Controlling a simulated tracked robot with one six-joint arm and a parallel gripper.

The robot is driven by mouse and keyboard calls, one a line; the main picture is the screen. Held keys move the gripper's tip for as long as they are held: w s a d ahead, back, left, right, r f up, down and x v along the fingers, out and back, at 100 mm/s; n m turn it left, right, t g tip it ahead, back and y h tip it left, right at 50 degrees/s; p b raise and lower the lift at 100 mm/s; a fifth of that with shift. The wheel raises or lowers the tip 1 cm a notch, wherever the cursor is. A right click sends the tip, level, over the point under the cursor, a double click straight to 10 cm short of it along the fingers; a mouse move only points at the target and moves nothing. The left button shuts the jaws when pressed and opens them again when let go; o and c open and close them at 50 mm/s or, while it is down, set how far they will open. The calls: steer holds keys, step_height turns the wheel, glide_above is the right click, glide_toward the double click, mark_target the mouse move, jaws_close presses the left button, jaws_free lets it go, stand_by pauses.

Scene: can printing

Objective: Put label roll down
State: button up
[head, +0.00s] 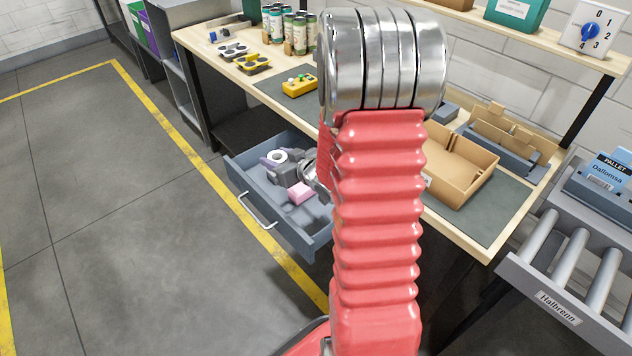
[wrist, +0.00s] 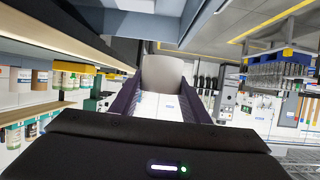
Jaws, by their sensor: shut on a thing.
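My gripper (head: 284,164) is over the open grey drawer (head: 246,182) under the workbench. It is shut on the white label roll (head: 276,156), whose round end with its hole faces up in the head view. In the wrist view the label roll (wrist: 165,72) sits between the two dark purple fingers of my gripper (wrist: 163,98). I cannot tell whether the roll touches the drawer floor. My red arm hides part of the drawer's right side.
The workbench above holds a yellow device (head: 299,85), cans (head: 287,30) and a cardboard tray (head: 460,170). A roller conveyor (head: 570,250) stands at the right. The floor at left is clear.

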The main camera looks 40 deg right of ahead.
glide_above(323, 212)
step_height(323, 212, down, 4)
steer(key=shift+f, duration=0.2)
steer(key=shift+w+f, duration=0.1)
steer(key=shift+f, duration=2.8)
steer(key=shift+f, duration=2.1)
steer(key=shift+f, duration=0.6)
